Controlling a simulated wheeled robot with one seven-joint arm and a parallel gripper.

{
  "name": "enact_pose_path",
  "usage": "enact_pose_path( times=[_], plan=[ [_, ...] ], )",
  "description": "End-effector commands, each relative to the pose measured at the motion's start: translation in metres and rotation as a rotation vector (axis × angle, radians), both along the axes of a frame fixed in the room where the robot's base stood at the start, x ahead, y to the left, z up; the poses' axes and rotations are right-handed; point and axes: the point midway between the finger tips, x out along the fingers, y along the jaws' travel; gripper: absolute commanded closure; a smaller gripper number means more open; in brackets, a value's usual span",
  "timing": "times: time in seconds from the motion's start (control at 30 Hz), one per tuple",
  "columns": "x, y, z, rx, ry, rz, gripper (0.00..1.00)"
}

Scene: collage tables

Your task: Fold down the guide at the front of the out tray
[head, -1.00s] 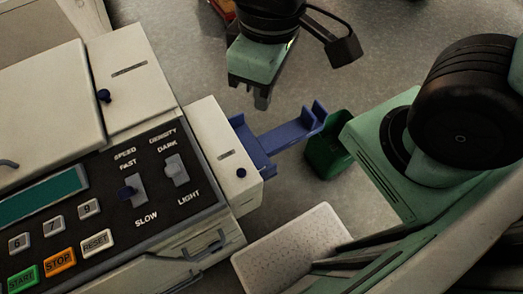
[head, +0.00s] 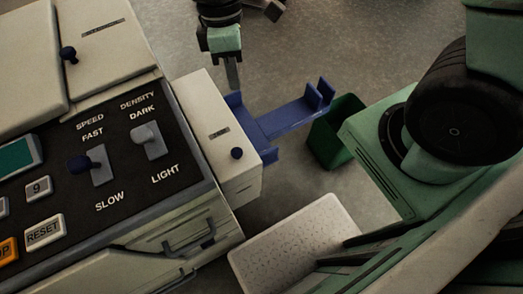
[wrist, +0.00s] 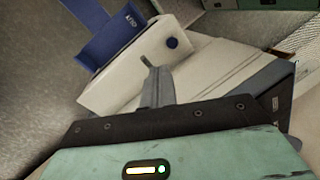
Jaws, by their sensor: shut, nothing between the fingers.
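The blue out tray (head: 285,119) sticks out from the right side of the cream duplicating machine (head: 215,125). At its outer end the blue guide (head: 320,94) stands upright, its upright parts rising above the tray. My gripper (head: 233,86) is shut and empty, pointing down beside the machine's end, behind the tray's inner end and apart from the guide. In the wrist view my gripper's fingertips (wrist: 149,64) are together, in front of the cream end housing. Blue tray parts (wrist: 112,38) show at upper left there; the guide is not clearly seen.
A green bin (head: 330,135) stands on the floor near the tray's outer end. A pale speckled surface (head: 295,245) lies below the tray. A dark blue knob (head: 237,153) sits on the end housing. Open floor (head: 350,45) lies beyond the tray.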

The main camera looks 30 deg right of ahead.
Motion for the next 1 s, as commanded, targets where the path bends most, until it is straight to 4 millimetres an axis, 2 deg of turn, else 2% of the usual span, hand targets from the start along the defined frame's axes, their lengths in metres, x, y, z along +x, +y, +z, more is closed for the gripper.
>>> enact_pose_path(
  times=[0.03, 0.1, 0.2, 0.3, 0.4, 0.53, 1.0],
  plan=[
    [0.012, -0.006, -0.045, 0.005, 0.026, 0.043, 1.00],
    [0.027, -0.014, -0.082, 0.018, 0.053, 0.115, 1.00],
    [0.044, -0.027, -0.131, 0.036, 0.087, 0.212, 1.00],
    [0.056, -0.039, -0.170, 0.054, 0.114, 0.290, 1.00],
    [0.063, -0.048, -0.196, 0.068, 0.133, 0.349, 1.00],
    [0.067, -0.055, -0.211, 0.077, 0.145, 0.388, 1.00],
    [0.065, -0.056, -0.216, 0.080, 0.149, 0.398, 1.00]
  ],
)
